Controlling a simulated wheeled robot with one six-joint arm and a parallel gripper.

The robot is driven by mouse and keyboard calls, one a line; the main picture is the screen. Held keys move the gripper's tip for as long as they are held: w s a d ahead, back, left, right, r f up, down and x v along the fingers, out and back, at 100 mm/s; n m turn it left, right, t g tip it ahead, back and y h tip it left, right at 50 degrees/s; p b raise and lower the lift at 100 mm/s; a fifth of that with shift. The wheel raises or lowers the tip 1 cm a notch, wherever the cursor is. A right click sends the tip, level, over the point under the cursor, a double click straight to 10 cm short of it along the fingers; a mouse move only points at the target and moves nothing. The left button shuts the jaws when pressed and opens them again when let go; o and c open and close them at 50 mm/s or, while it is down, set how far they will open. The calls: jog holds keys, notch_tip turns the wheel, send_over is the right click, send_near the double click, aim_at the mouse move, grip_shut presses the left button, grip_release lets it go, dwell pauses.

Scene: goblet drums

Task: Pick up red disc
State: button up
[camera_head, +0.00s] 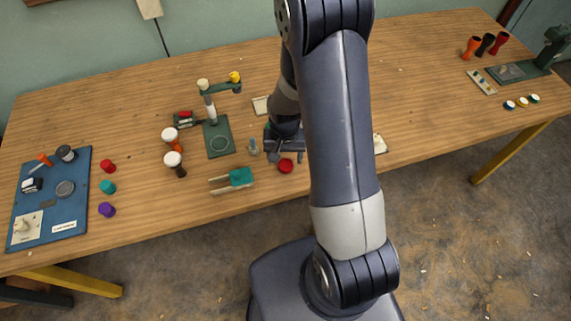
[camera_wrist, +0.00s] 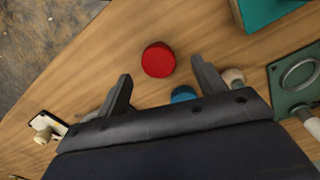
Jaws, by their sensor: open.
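The red disc (camera_head: 286,165) lies on the wooden table near its front edge, just below my gripper (camera_head: 285,154) in the head view. In the wrist view the red disc (camera_wrist: 158,60) is ahead of my open gripper (camera_wrist: 160,88), roughly centred between the two fingers and apart from them. Nothing is held between the fingers. My arm covers part of the table to the right of the disc in the head view.
A teal-headed tool (camera_head: 240,177) lies left of the disc. A green stand (camera_head: 219,138) is behind it. A blue board (camera_head: 70,222) and small coloured pieces are at far left. In the wrist view, a blue round piece (camera_wrist: 184,94) sits near the right finger.

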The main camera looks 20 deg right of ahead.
aim_at(285, 164)
jog(key=shift+d+f, duration=0.1)
jog(key=shift+f, duration=1.6)
jog(key=shift+c, duration=0.4)
jog(key=c, duration=1)
